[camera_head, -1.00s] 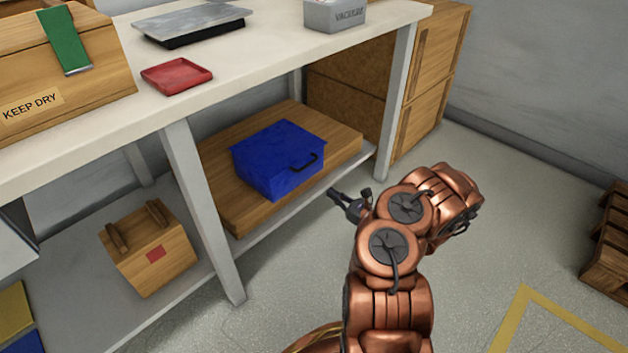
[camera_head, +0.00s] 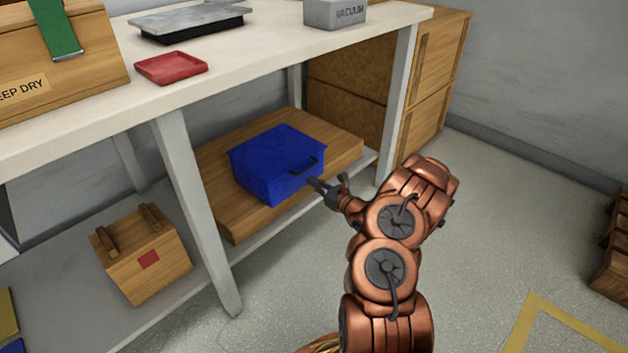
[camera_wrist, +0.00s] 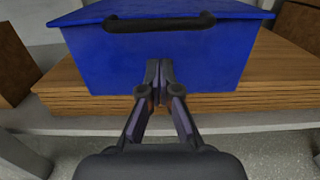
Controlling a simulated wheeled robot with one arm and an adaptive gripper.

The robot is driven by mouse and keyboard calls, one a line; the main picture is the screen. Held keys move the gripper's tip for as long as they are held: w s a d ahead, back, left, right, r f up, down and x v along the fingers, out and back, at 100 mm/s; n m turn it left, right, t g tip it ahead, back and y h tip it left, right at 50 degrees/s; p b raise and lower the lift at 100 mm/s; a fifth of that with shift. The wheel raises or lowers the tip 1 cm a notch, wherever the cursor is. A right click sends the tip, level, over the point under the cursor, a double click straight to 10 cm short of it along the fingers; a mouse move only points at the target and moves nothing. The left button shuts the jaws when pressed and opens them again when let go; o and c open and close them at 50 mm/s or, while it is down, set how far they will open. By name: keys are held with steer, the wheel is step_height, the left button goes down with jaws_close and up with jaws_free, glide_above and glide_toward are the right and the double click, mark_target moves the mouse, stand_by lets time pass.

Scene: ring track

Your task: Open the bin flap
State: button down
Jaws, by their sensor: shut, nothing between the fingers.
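The blue bin (camera_head: 275,165) with a dark handle (camera_head: 303,166) on its front face sits on a wooden board on the lower shelf. In the wrist view the bin (camera_wrist: 215,58) fills the upper middle, with its lid edge along the top and the black handle (camera_wrist: 158,24) across the upper front. My gripper (camera_head: 316,186) is just in front of the bin, below the handle. In the wrist view my gripper (camera_wrist: 160,68) is shut with its fingertips together, pointing at the bin's front below the handle. Whether the tips touch the bin, I cannot tell. The flap appears closed.
The wooden board (camera_head: 225,213) lies under the bin. A table leg (camera_head: 197,215) stands to the left, another (camera_head: 397,100) to the right. A wooden crate (camera_head: 140,255) is on the shelf at left. A red tray (camera_head: 171,67) is on the tabletop.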

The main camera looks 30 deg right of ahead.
steer(key=shift+w+r+b, duration=0.2)
steer(key=shift+r+b, duration=0.2)
steer(key=shift+r, duration=0.7)
steer(key=shift+r, duration=0.15)
